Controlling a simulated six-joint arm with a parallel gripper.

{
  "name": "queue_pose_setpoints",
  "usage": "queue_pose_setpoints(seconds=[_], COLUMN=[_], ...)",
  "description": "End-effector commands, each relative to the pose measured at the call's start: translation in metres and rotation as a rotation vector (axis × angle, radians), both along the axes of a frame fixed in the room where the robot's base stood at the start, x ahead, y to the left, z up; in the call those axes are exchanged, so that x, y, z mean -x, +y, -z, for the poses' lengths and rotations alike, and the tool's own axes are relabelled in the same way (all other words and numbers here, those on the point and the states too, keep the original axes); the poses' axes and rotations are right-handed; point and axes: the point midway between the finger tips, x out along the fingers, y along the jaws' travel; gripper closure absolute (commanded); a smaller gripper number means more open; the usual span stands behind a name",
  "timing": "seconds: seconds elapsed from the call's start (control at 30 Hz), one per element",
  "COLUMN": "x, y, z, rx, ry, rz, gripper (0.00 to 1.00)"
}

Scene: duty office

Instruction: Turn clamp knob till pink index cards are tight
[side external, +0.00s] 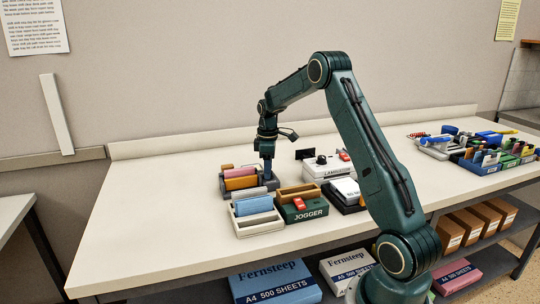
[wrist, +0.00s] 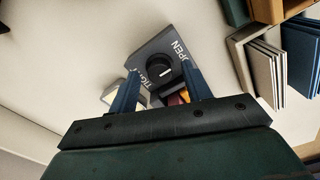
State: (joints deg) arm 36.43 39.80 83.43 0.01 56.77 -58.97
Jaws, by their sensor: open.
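The grey card clamp (side external: 266,183) stands on the table under my gripper (side external: 267,168). Pink cards (side external: 240,172) and orange cards stand in it, with a thin pink edge behind. In the wrist view, the black round clamp knob (wrist: 160,69) has a white pointer line and sits on a grey panel marked OPEN and TIGHT. The pointer lies toward the OPEN side. My gripper (wrist: 160,88) is open, its two blue fingers either side of the knob in that view. I cannot tell whether they touch it. The cards (wrist: 176,98) show partly between the fingers.
A white tray (side external: 262,227) of blue cards and a green JOGGER box (side external: 302,213) stand in front. A white laminator (side external: 318,170) and a black tray (side external: 349,206) stand to the right. Blue bins (side external: 480,167) fill the far right. The table's left side is clear.

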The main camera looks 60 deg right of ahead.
Motion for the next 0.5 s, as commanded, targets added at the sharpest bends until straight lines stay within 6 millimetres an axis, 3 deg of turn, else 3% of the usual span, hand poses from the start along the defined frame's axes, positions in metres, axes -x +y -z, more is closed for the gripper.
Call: queue_pose_setpoints(seconds=[0.33, 0.5], x=[0.0000, 0.0000], y=[0.0001, 0.0001], z=[0.0028, 0.0026], rx=[0.000, 0.000], ry=[0.000, 0.000], rz=[0.000, 0.000], gripper=[0.51, 0.85])
